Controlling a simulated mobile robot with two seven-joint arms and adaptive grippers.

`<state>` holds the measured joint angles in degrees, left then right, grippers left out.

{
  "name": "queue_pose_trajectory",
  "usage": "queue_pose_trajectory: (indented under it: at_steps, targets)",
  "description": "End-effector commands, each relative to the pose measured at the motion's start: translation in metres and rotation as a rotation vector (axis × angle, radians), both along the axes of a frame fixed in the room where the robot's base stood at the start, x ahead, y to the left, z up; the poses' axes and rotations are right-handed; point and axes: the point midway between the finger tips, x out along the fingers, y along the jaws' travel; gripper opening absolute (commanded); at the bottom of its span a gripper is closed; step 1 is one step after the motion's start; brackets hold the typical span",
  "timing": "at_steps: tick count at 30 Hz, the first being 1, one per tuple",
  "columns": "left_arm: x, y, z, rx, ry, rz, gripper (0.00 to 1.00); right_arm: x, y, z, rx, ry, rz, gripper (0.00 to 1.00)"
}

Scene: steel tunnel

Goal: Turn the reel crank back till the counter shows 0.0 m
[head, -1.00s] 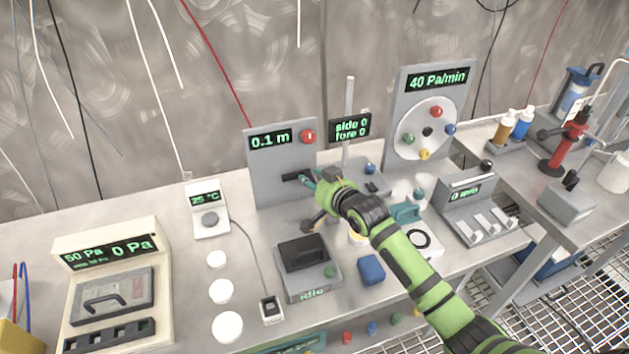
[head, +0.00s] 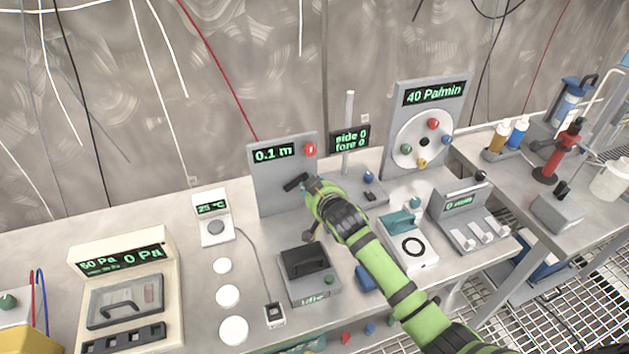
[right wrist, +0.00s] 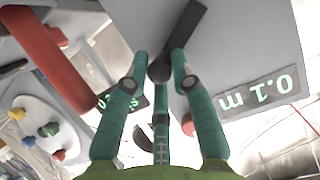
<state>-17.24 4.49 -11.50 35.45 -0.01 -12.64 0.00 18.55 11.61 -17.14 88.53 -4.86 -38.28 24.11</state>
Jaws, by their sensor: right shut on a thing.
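The grey reel panel (head: 268,187) stands upright at the back of the bench. Its counter (head: 273,153) reads 0.1 m, and it also shows upside down in the right wrist view (right wrist: 258,91). My right gripper (head: 312,186) is at the crank's outer end. In the right wrist view its teal fingers are shut around the dark crank knob (right wrist: 160,68), with the crank arm (right wrist: 190,28) running off beyond it. My left gripper is not in view.
A red button (head: 310,149) sits beside the counter. A thin post with a side/fore display (head: 349,138) stands just right of the panel. A dial board reading 40 Pa/min (head: 434,95) is further right.

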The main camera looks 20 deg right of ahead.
Motion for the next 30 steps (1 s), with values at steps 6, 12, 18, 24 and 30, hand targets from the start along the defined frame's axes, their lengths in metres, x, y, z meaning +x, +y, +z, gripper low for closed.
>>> queue_pose_trajectory:
  at_steps: [6,12,18,24,30]
  targets:
    - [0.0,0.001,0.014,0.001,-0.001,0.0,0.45,0.001,0.01,0.015,-0.201,-0.015,0.002,0.0]
    - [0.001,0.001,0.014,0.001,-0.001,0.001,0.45,0.001,0.019,0.019,-0.39,-0.021,0.001,0.0]
    - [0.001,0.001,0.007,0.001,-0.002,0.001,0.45,0.0,0.029,0.023,-0.581,-0.028,0.001,0.0]
    - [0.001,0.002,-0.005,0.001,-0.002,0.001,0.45,0.0,0.039,0.025,-0.763,-0.035,0.0,0.0]
    - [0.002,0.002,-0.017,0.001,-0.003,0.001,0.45,0.0,0.048,0.026,-0.913,-0.04,0.0,0.0]
